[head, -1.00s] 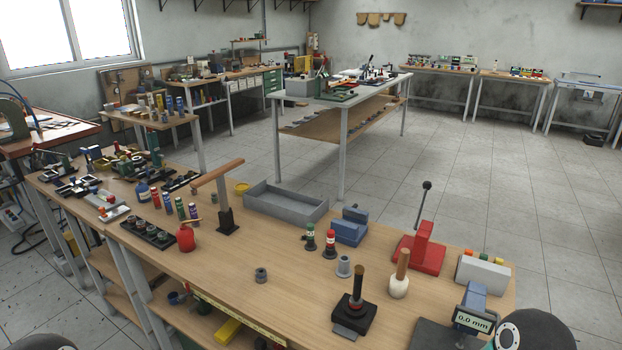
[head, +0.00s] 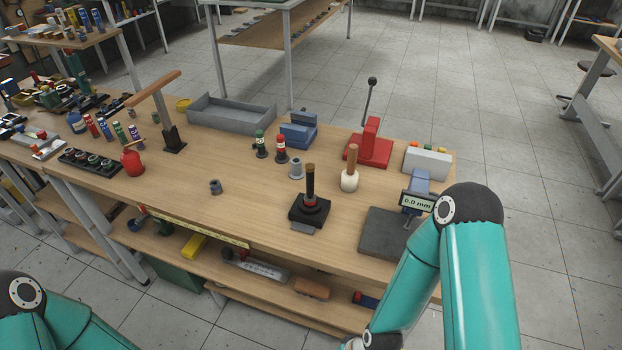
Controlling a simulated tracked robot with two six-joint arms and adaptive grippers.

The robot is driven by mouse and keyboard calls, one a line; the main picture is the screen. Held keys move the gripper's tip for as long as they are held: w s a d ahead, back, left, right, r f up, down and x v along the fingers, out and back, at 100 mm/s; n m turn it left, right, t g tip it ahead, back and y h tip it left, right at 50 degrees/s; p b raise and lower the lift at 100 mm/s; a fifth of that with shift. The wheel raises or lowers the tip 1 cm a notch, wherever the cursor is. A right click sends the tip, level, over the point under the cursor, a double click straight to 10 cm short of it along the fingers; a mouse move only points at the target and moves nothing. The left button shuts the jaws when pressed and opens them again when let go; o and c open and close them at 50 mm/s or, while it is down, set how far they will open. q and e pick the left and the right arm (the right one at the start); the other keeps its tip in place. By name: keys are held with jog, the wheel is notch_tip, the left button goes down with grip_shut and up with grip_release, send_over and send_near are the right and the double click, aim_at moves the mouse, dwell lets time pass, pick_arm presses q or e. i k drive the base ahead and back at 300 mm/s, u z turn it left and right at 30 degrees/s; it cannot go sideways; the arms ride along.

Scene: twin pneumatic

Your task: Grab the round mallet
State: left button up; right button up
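The round mallet (head: 350,180) stands on the wooden workbench, head down, with a pale rounded head and a brown wooden handle pointing up. It is right of a dark stamp-like tool (head: 310,208) with a black handle on a square base. Nothing touches the mallet that I can see. My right arm comes in at the lower right, in front of the bench edge, and its gripper is at or below the bottom edge, too cut off to make out. My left arm shows only at the lower left corner, and its gripper is out of view.
Near the mallet are a red lever press (head: 368,148), a grey cup (head: 296,168), a gauge reading 0.0 mm (head: 418,200) and a dark plate (head: 385,232). A grey tray (head: 232,114) lies farther back. The bench (head: 235,205) is mostly clear left of the stamp-like tool.

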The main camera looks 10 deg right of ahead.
aim_at(349, 178)
jog(key=z, duration=1.2)
jog(key=i, duration=0.1)
jog(key=u, duration=2.6)
jog(key=k, duration=2.05)
jog(key=z, duration=0.5)
jog(key=i, duration=1)
jog(key=u, duration=0.05)
